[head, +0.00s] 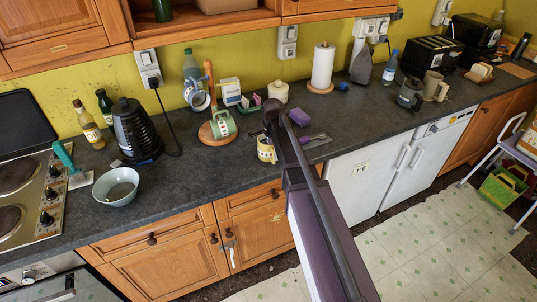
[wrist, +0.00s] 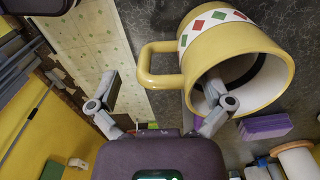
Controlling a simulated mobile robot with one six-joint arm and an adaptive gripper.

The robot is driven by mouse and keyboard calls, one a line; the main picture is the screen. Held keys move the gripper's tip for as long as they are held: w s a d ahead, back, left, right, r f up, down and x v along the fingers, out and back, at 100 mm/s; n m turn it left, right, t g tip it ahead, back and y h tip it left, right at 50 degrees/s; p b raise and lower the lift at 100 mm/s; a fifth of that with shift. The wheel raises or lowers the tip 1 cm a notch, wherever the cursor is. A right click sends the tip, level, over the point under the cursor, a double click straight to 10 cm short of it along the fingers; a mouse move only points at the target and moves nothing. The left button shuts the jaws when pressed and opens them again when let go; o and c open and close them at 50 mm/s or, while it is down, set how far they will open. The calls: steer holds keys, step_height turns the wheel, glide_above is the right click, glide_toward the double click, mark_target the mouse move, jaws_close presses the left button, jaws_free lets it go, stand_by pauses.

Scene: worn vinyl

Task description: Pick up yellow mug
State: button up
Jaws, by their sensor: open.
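The yellow mug (head: 265,152) stands near the front edge of the dark counter in the head view, partly hidden by my arm. In the wrist view the yellow mug (wrist: 240,50) shows large, with a white band of red and green diamonds. Its handle points left in that view. My gripper (wrist: 163,84) is open, its fingers spread on either side of the handle. The right finger overlaps the mug's opening and seems to reach into it. The left finger is clear of the handle. Whether either finger touches the mug I cannot tell.
A green-and-white mug hangs on a wooden mug stand (head: 216,130) to the left. A bowl (head: 116,187) sits far left. White appliances (head: 362,182) are below the counter.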

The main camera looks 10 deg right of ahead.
stand_by(0.6)
steer(key=c, duration=1.3)
steer(key=shift+r, duration=0.1)
step_height(320, 180, up, 4)
steer(key=p, duration=0.4)
steer(key=shift+f, duration=0.25)
steer(key=s, duration=1)
steer(key=s+r+p, duration=0.1)
steer(key=s, duration=0.5)
steer(key=shift+d+r, duration=0.1)
